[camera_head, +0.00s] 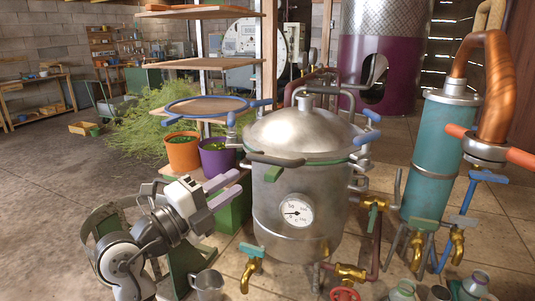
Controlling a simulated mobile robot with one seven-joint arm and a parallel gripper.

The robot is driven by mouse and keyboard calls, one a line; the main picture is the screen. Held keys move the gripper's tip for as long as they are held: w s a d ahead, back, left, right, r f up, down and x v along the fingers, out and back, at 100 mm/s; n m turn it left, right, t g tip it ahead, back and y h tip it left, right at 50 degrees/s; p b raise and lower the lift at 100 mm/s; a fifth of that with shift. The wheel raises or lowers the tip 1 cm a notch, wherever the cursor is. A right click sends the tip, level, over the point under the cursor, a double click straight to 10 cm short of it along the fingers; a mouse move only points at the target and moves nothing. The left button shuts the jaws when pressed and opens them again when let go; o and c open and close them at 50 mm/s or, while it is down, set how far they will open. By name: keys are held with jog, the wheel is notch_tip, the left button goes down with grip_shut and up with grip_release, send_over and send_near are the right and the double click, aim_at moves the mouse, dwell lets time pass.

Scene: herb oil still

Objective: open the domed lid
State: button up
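The domed lid (300,132) is a dull silver dome lying level on top of a large steel still pot (270,203). It looks closed, with a green band along its rim. A dark bar-shaped handle (276,160) sticks out at the lid's front left edge. Blue-ended levers (371,115) stand at the right side of the rim. My gripper (224,190) is left of the pot and lower than the lid. Its two pale fingers point right toward the pot, with a gap between them and nothing visible in it. It appears apart from the lid and handle.
A blue hoop (168,116) and potted plants, one in an orange pot (182,151), stand behind my gripper. A teal cylinder (432,150) with a copper pipe (497,90) is at right. Brass taps (251,272) and a metal jug (207,284) are low in front. Floor at left is clear.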

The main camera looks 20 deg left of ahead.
aim_at(265, 162)
jog(key=p+x, duration=0.4)
jog(key=x, duration=0.7)
jog(key=shift+w+d+r, duration=0.1)
jog(key=shift+d+r, duration=0.05)
jog(key=shift+r, duration=0.05)
jog(key=shift+w+d, duration=0.25)
jog(key=shift+w, duration=0.4)
jog(key=shift+c, duration=0.4)
grip_shut()
